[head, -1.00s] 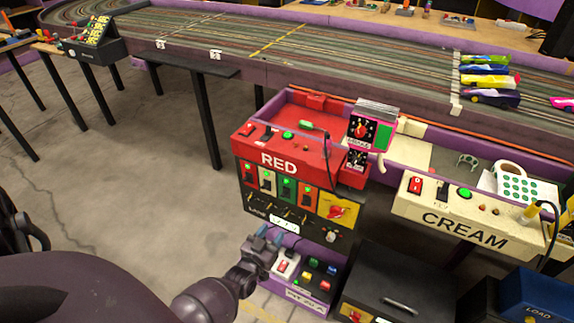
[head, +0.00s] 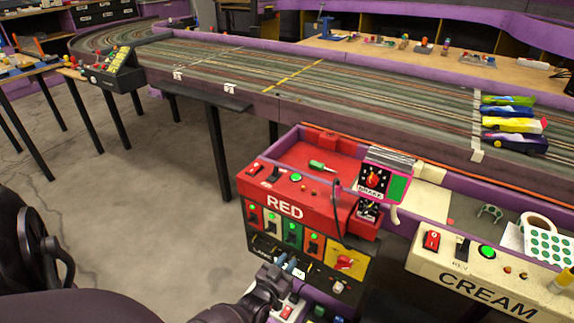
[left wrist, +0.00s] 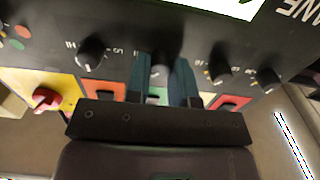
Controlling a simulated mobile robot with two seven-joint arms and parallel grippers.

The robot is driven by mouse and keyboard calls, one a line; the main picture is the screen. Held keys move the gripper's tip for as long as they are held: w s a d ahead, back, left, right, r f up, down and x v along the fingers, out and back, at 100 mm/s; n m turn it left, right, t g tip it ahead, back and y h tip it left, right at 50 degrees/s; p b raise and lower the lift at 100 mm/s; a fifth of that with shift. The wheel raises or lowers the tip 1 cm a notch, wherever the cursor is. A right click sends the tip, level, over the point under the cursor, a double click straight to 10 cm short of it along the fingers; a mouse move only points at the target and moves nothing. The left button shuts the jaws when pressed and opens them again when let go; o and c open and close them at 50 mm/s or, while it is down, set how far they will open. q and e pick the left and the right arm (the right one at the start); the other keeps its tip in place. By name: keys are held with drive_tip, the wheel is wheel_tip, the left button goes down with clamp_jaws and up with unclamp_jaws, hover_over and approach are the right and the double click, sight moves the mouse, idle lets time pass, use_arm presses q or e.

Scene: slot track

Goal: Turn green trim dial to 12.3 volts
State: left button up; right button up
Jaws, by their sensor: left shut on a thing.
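My left gripper (head: 288,265) is at the black dial panel (head: 262,244) below the row of colored switches on the RED station. In the left wrist view its two dark blue-grey fingers (left wrist: 165,75) are shut on a dark dial knob (left wrist: 161,72). A green switch plate (left wrist: 155,96) shows between the fingers, in line with that knob, so it appears to be the green trim dial. The fingers hide most of the knob and its pointer. The pale readout (head: 299,273) is partly hidden, and its digits are unreadable. My right gripper is out of view.
Other black dials (left wrist: 91,52) sit close on both sides of the fingers. A red knob on a yellow plate (head: 346,263) is right of the gripper. The CREAM station (head: 470,275) stands farther right. Open floor (head: 140,200) lies left.

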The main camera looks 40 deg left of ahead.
use_arm(q)
clamp_jaws()
drive_tip(key=n, duration=0.4)
drive_tip(key=n+b, duration=0.1)
drive_tip(key=n, duration=0.3)
drive_tip(key=shift+a+f+n, duration=0.1)
drive_tip(key=shift+n, duration=0.2)
drive_tip(key=n+b, duration=0.1)
drive_tip(key=n, duration=0.4)
drive_tip(key=shift+n+b, duration=0.55)
drive_tip(key=shift+n, duration=1.45)
